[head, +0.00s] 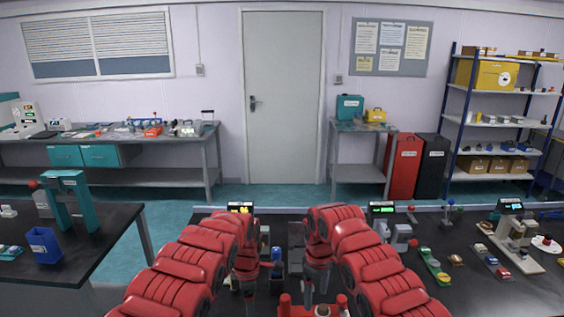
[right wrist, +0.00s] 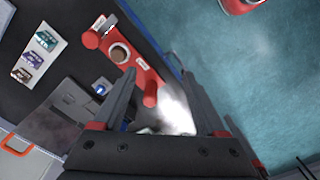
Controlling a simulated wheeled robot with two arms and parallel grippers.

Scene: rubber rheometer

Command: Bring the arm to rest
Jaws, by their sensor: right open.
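My two red arms reach forward over the black bench (head: 440,290) from the bottom of the head view and bend downward at their far ends. My right gripper (head: 311,290) points down over the bench; in the right wrist view (right wrist: 159,72) its two dark fingers are spread apart with nothing held between them. My left gripper (head: 248,288) also points down, left of the right one. Its fingertips are too small and hidden to tell open from shut.
A red fixture with upright posts (right wrist: 140,65) lies below the right gripper near the bench edge. Small devices with lit displays (head: 382,209) stand along the back.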

